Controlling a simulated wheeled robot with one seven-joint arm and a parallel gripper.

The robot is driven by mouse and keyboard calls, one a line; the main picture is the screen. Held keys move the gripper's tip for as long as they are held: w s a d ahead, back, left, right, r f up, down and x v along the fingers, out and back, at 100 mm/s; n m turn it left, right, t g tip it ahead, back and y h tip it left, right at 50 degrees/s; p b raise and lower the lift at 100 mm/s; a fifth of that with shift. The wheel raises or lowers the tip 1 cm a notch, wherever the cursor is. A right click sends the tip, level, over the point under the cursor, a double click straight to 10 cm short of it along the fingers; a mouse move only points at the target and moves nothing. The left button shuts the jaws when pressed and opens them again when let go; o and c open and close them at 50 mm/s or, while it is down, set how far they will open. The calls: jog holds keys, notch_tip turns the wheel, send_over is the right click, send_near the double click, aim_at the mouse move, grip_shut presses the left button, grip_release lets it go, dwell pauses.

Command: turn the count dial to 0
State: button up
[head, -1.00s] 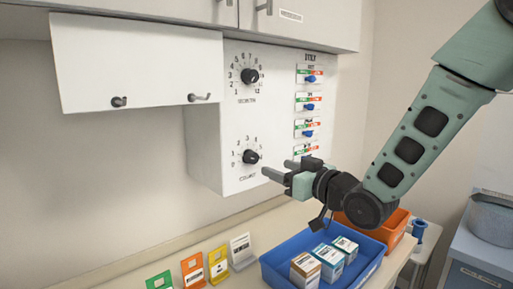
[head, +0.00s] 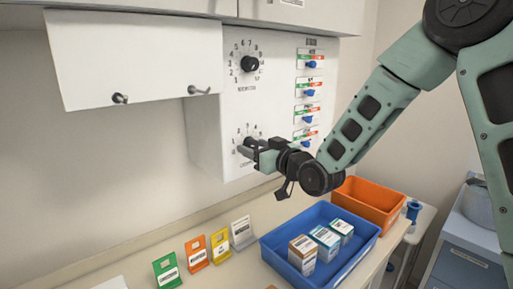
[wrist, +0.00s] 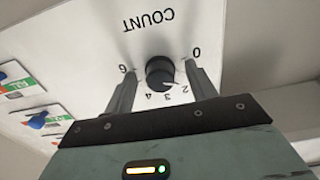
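The count dial is a black knob on the lower part of the white wall panel; it shows in the wrist view (wrist: 160,73) and, partly hidden by my gripper, in the head view (head: 249,142). In the wrist view the word COUNT and the numbers appear upside down. The knob's white mark points toward about 2. The 0 is near the right fingertip, the 6 near the left. My gripper (wrist: 160,66) is open, with one finger on each side of the knob and gaps visible. Whether the fingertips reach past its face is unclear.
Another dial (head: 250,64) sits above on the panel, with several blue switches (head: 309,92) to its right. A white cabinet (head: 140,60) juts out at left. Below are a blue tray (head: 275,256) with boxes, an orange bin (head: 383,222) and several coloured card stands (head: 196,254).

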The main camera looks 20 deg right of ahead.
jog(key=c, duration=0.9)
jog(key=shift+f+n+b, duration=0.15)
jog(key=shift+n+b, duration=0.15)
jog(key=shift+b, duration=0.25)
jog(key=n+b, duration=0.5)
jog(key=b, duration=0.3)
jog(key=shift+f+b, duration=0.1)
jog(key=shift+b, duration=0.3)
jog(key=shift+d+n+b, duration=0.1)
jog(key=shift+n+b, duration=0.6)
jog(key=shift+b, duration=0.3)
jog(key=shift+r, duration=0.25)
jog(key=o, duration=1)
